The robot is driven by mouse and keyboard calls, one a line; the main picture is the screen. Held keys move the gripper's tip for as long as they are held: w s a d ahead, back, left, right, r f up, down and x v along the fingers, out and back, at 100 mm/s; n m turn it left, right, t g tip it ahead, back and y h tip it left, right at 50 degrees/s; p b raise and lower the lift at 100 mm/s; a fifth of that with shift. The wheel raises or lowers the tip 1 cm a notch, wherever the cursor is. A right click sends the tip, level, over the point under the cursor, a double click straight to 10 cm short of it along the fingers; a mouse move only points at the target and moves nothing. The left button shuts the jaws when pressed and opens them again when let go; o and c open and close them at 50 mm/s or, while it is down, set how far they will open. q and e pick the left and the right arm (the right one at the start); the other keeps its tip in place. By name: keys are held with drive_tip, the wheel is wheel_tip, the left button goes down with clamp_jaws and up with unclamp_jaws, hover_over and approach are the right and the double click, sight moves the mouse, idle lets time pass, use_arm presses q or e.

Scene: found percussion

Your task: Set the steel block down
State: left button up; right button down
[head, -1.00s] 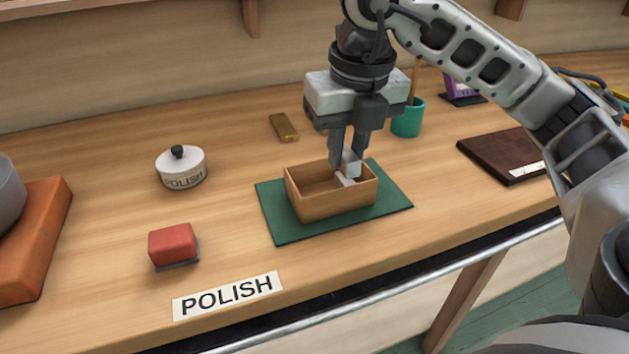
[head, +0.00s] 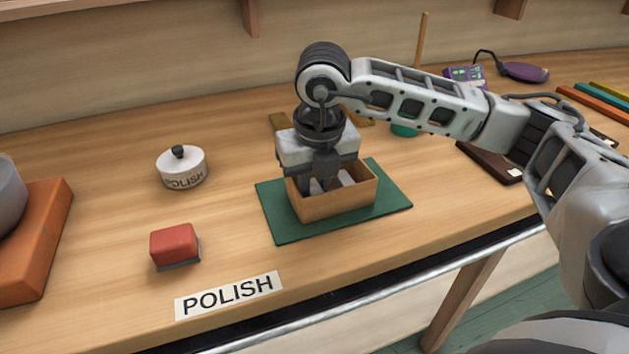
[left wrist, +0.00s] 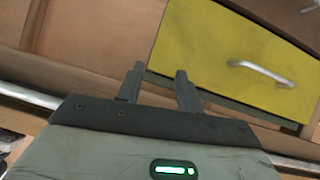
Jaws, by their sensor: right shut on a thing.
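My right gripper (head: 322,186) reaches down into the left part of an open wooden box (head: 340,205). It is shut on the steel block, which is mostly hidden by the fingers and the box's front wall. A pale grey piece (head: 347,178) shows inside the box just right of the fingers; I cannot tell whether it is a separate piece. The box stands on a green mat (head: 283,228). My left gripper (left wrist: 158,74) is open and empty in the left wrist view, away from the box.
A white POLISH pot (head: 182,170), a red block with a grey base (head: 175,245) and a POLISH label (head: 229,295) lie to the left. An orange block (head: 38,235) is at the far left. A dark brown board (head: 490,163) lies right. The left wrist view shows a yellow drawer (left wrist: 225,60).

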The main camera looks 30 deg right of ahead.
drive_tip(key=shift+f, duration=0.1)
drive_tip(key=c, duration=1.6)
unclamp_jaws()
drive_tip(key=shift+f, duration=0.1)
drive_tip(key=shift+c, duration=0.2)
drive_tip(key=shift+o, duration=0.4)
